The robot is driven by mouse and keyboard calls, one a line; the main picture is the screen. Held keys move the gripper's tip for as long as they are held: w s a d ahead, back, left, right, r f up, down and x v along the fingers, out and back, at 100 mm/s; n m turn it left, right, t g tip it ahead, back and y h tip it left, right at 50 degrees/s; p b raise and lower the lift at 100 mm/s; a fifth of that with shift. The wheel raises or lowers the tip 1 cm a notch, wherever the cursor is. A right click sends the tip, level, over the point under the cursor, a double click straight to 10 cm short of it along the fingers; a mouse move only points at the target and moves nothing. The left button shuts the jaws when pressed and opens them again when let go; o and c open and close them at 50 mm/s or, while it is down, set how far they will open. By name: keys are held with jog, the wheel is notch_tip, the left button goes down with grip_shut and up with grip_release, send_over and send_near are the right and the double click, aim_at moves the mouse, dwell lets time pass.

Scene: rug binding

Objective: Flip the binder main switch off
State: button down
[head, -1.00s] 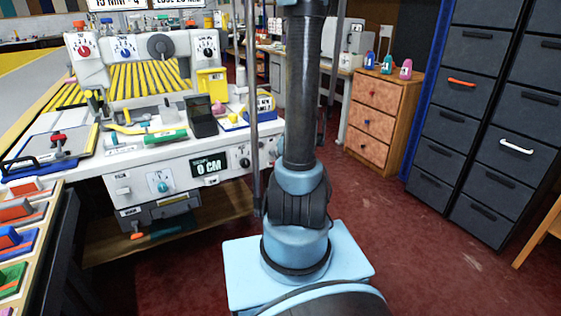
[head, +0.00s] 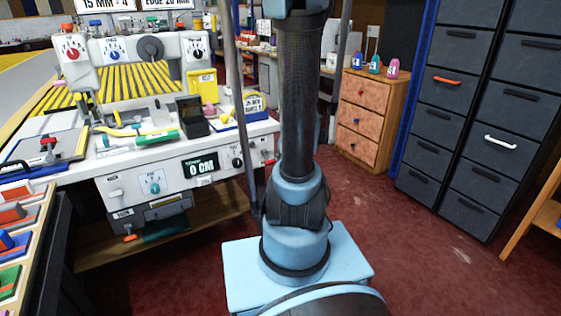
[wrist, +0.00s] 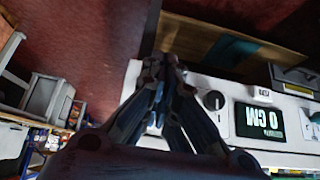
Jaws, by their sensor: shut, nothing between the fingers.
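The binder (head: 120,190) is a white machine bench at the left of the head view. Its front panel carries a "0 CM" display (head: 201,168) and, to the right, a black rotary knob (head: 237,161). A small red part (head: 269,162) shows at the panel's right end; I cannot tell whether it or the knob is the main switch. My gripper (wrist: 166,64) is shut and empty in the wrist view, by the panel's end. The knob (wrist: 213,100) and upside-down display (wrist: 259,120) lie to its right. The fingers hide part of the panel. The head view does not show the gripper.
A wooden drawer unit (head: 368,115) with small bottles on top stands behind my arm. Dark cabinets (head: 468,130) line the right. A thin grey pole (head: 236,90) stands before the bench's right end. Red floor (head: 430,245) is open at right.

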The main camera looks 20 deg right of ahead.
jog(key=shift+s+d+r, duration=0.15)
jog(key=shift+s+r, duration=0.1)
jog(key=shift+s, duration=0.2)
jog(key=shift+s+d+r, duration=0.1)
jog(key=shift+s+r, duration=0.1)
jog(key=shift+s, duration=0.25)
jog(key=w+a+f, duration=0.1)
jog(key=w+f, duration=0.1)
jog(key=w, duration=0.3)
jog(key=shift+w+a+f, duration=0.25)
jog(key=shift+f, duration=0.1)
dwell(0.3)
jog(key=s+a+r+m+g+h, duration=0.1)
jog(key=s+a+r+g, duration=0.1)
jog(key=s, duration=0.7)
jog(key=s+a+r+m+g, duration=0.1)
jog(key=s+a+r+g, duration=0.1)
jog(key=s, duration=0.8)
jog(key=shift+s+a+r+m+g+h, duration=0.3)
jog(key=shift+a+r+h, duration=0.1)
jog(key=shift+a+r, duration=0.4)
